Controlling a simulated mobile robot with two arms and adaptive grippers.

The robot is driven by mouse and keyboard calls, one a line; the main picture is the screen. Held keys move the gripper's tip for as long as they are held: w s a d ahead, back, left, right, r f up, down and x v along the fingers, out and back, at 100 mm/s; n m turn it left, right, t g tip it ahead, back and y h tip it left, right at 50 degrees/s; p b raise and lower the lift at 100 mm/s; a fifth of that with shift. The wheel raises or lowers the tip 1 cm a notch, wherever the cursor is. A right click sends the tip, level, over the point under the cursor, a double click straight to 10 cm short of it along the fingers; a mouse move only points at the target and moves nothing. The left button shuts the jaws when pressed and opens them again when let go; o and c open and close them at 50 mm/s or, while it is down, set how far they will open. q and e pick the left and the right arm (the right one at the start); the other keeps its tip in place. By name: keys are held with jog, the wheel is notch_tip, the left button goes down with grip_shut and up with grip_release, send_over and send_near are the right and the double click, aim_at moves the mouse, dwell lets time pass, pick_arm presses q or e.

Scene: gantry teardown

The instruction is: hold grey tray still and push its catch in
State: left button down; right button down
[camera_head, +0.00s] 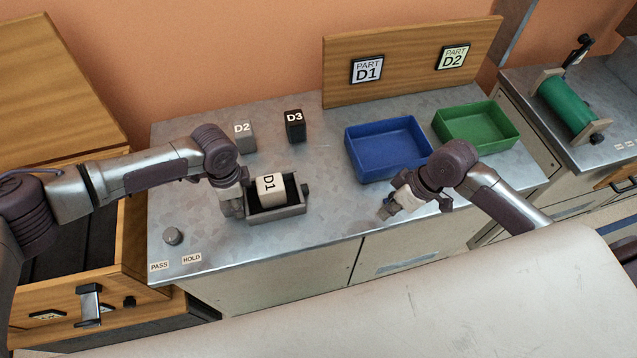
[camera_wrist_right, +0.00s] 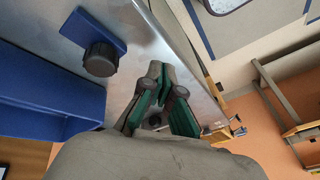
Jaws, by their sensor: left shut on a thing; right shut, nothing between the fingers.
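The grey tray (camera_head: 278,214) sits on the metal bench top in the head view. A cream block marked D1 (camera_head: 268,188) stands in it, on a dark insert. A small dark knob (camera_head: 306,190) is at the tray's right end; it looks like the catch. My left gripper (camera_head: 238,206) is shut on the tray's left end. My right gripper (camera_head: 385,212) is shut and empty, to the right of the tray and apart from it, near the bench's front edge. Its closed fingers also show in the right wrist view (camera_wrist_right: 158,72).
A blue bin (camera_head: 388,150) and a green bin (camera_head: 476,127) stand at the right. Blocks D2 (camera_head: 244,136) and D3 (camera_head: 295,126) stand behind the tray. In the right wrist view, a dark knob (camera_wrist_right: 101,58) sits on a blue plate. The bench between tray and right gripper is clear.

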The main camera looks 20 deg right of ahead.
jog(key=w+a+r+m+t+y, duration=0.1)
jog(key=w+a+r+m+t, duration=0.2)
jog(key=w+r+m, duration=0.3)
jog(key=shift+w+a, duration=0.6)
jog(key=shift+w, duration=0.35)
send_near(318, 193)
jog(key=w+f, duration=0.2)
jog(key=f, duration=0.1)
jog(key=w+f, duration=0.1)
jog(key=shift+w+a+f, duration=0.3)
jog(key=shift+a+f, duration=0.05)
jog(key=shift+a, duration=0.05)
jog(key=shift+a+r, duration=0.1)
jog(key=shift+a, duration=1.65)
